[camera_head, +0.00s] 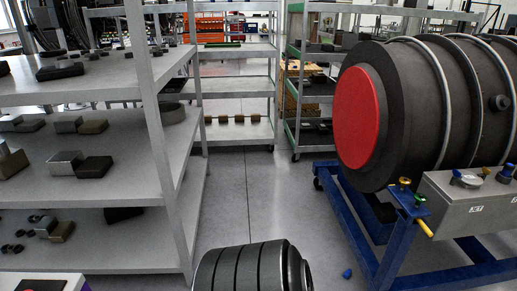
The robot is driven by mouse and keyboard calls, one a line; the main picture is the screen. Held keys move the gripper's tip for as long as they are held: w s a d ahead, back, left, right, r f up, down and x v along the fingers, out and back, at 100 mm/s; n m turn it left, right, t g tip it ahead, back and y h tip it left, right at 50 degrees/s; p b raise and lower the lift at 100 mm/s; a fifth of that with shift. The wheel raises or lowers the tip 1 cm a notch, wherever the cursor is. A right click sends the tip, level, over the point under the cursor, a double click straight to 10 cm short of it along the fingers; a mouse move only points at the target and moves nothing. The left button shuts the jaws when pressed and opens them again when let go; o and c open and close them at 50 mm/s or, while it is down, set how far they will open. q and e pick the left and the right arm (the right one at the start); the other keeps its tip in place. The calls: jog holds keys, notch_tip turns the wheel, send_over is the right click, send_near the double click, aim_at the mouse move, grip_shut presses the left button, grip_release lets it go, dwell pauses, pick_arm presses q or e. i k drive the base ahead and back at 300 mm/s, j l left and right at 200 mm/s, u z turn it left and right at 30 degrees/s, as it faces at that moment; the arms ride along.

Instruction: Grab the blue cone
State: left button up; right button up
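A small blue piece (347,273) lies on the grey floor at the bottom, just left of the blue stand. It is too small to tell for certain that it is a cone. Other small blue pieces sit on top of a grey box at the right, one near its left end (467,180) and one near the right picture edge (506,172). Neither of my grippers shows in the head view.
A large dark engine (400,110) with a red end disc rests on a blue wheeled stand (345,215) at right. Grey shelves (95,240) with metal blocks fill the left. A dark ribbed cylinder (240,268) is at bottom centre. The floor aisle (245,200) between is clear.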

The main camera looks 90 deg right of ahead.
aim_at(347, 275)
jog(key=z, duration=3.7)
jog(key=i+j+z, duration=0.15)
jog(key=i+j, duration=0.2)
jog(key=i+j+z, duration=0.15)
jog(key=i+j, duration=0.15)
jog(key=j, duration=0.2)
